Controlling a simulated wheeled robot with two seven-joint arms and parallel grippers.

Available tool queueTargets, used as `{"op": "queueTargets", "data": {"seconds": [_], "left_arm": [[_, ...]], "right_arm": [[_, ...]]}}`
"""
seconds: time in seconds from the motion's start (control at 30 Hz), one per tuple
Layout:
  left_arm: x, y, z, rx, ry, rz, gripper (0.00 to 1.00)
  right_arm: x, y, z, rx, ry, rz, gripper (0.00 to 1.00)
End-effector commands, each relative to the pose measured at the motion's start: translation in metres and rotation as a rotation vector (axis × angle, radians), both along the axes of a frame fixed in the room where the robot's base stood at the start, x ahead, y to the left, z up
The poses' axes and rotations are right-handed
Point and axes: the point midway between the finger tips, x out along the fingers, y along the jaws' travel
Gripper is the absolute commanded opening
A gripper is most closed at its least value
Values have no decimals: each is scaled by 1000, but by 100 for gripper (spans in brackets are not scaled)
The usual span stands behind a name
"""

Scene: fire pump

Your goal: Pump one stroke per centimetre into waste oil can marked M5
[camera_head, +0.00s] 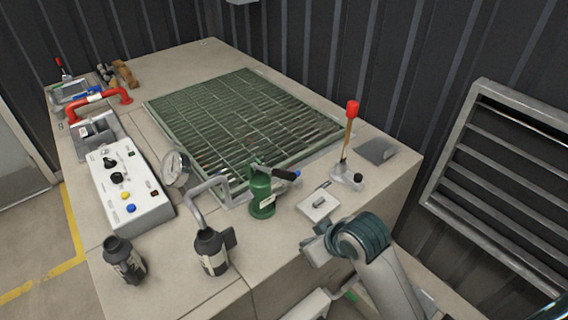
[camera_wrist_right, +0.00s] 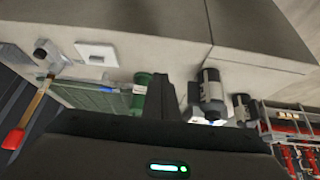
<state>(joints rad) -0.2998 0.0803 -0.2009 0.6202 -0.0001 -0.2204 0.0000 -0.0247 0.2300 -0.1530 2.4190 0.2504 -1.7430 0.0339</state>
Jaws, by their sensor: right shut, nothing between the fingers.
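Two dark cans with pale labels stand at the front left of the bench: one (camera_head: 124,260) at the far left and one (camera_head: 212,250) under a bent grey pipe (camera_head: 205,187). The label lettering is too small to read, so I cannot tell which is M5. A lever with a red grip (camera_head: 351,108) stands upright on a grey base at the right; it also shows in the right wrist view (camera_wrist_right: 14,138). My right gripper (camera_wrist_right: 160,82) is shut and empty, apart from the lever and cans. My left gripper is not in view.
A green bottle-shaped vessel (camera_head: 262,193) with a dark handle stands between the pipe and a white plate (camera_head: 317,204). A round gauge (camera_head: 175,168) and a white control box (camera_head: 130,188) are to the left. A green grating (camera_head: 240,122) fills the middle.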

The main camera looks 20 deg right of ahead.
Motion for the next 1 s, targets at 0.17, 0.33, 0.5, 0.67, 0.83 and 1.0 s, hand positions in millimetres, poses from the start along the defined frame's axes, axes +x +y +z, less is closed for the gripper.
{"op": "queueTargets", "data": {"seconds": [0.17, 0.33, 0.5, 0.67, 0.83, 1.0], "left_arm": [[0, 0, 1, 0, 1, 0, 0], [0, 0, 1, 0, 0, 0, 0], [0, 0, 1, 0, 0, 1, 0], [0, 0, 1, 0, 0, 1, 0], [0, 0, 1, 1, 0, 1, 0], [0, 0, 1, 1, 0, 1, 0]], "right_arm": [[36, 1, 46, -4, -68, 38, 0], [64, 1, 88, -12, -123, 72, 0], [89, 1, 132, -24, -177, 104, 0], [105, -1, 169, -37, -220, 129, 0], [115, -2, 196, -48, -249, 146, 0], [119, -3, 207, -54, -261, 153, 0]]}}
